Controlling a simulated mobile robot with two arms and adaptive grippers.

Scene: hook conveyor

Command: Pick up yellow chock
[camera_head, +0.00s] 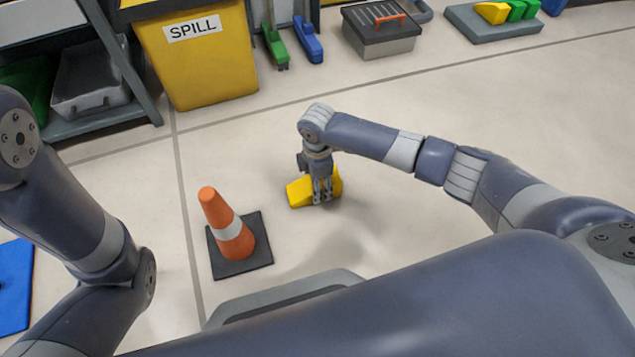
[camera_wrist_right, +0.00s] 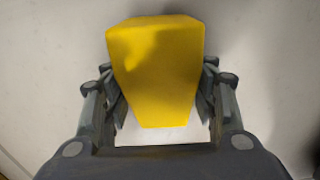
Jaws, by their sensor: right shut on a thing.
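The yellow chock (camera_head: 298,194) is a wedge-shaped block near the middle of the head view, at or close to the pale floor. My right gripper (camera_head: 323,198) points down over it and is shut on it. In the right wrist view the chock (camera_wrist_right: 155,70) sits between the two fingers of my right gripper (camera_wrist_right: 160,100), with a finger against each side. Whether the chock touches the floor is hard to tell. My left arm enters at the left of the head view, but its gripper is outside the picture.
An orange cone (camera_head: 229,230) on a dark base stands left of the chock. Behind are a yellow SPILL bin (camera_head: 200,60), a toolbox (camera_head: 383,30) and a grey tray (camera_head: 495,28) with yellow and green chocks. A blue mat (camera_head: 14,290) lies far left.

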